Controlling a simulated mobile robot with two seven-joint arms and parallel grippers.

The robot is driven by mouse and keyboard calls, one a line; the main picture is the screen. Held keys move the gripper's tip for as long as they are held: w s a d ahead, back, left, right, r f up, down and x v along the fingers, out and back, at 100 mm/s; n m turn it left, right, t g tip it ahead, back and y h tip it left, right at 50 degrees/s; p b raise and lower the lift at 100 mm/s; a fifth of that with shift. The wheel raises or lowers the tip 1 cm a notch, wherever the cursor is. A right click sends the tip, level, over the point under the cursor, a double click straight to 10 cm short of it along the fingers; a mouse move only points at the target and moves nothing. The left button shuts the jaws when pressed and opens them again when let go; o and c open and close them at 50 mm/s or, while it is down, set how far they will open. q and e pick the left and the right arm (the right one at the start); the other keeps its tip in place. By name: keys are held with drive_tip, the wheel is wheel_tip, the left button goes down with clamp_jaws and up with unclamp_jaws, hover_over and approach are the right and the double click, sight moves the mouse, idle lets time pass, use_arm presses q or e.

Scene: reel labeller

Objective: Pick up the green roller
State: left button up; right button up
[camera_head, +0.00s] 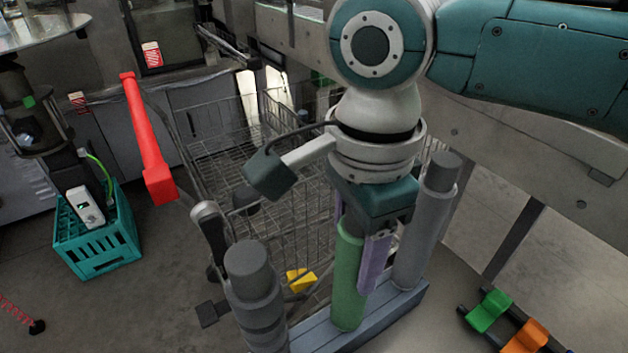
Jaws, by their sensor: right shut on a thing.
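The green roller (347,282) stands nearly upright in the middle of the camera_head view. My right gripper (357,245) comes down from above and is shut on the roller's upper part. Its teal body covers the roller's top end. A pale purple piece lies along the roller's right side, and a sliver of purple shows at its upper left. The roller's lower end is at the blue-grey rack (403,303); I cannot tell if it touches the rack. My left gripper is not in view.
Grey cylinders stand close on both sides, one at left (252,285) and one at right (424,225). A wire cart (215,150) is behind. A teal crate (97,247) sits on the floor at left. Green (489,311) and orange (526,338) pieces lie at lower right.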

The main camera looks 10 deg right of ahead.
clamp_jaws()
drive_tip(key=shift+r, duration=0.1)
idle(0.4)
